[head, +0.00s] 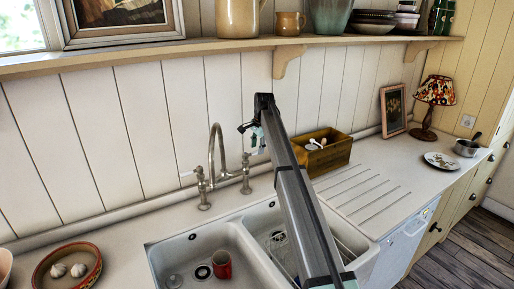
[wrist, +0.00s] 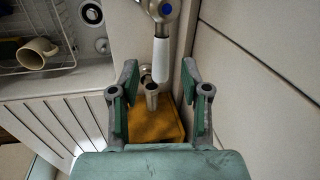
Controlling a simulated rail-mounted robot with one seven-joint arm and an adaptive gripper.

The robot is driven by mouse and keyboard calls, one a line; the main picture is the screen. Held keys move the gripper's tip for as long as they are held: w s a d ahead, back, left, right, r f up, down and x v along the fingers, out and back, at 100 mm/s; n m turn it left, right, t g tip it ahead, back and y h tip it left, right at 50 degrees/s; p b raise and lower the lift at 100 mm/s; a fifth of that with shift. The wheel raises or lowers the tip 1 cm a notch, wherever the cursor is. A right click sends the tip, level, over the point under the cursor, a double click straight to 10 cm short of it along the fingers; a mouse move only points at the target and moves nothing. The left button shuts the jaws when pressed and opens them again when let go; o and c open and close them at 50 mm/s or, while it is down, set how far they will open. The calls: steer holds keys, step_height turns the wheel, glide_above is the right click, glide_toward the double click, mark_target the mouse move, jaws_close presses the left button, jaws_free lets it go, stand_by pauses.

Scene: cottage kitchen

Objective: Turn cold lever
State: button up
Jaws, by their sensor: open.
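The tap (head: 216,150) stands behind the double sink, with a lever on each side. In the wrist view the cold lever (wrist: 161,62) has a white handle and a blue dot on its metal hub. Its white end lies between the fingertips of my gripper (wrist: 160,72), with a visible gap on both sides. My gripper is open, with green pads facing inward. In the head view my gripper (head: 257,137) is beside the right-hand lever, partly hidden by my arm. The other lever (head: 192,174) points left.
A wooden box (head: 331,152) stands on the counter right of the tap, and shows below the lever in the wrist view (wrist: 170,128). A red mug (head: 221,264) is in the sink. A shelf (head: 220,46) runs above. The panelled wall (wrist: 250,70) is close to my gripper.

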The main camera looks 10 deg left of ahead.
steer(key=shift+w+a+f, duration=0.15)
steer(key=shift+f, duration=0.85)
jaws_close()
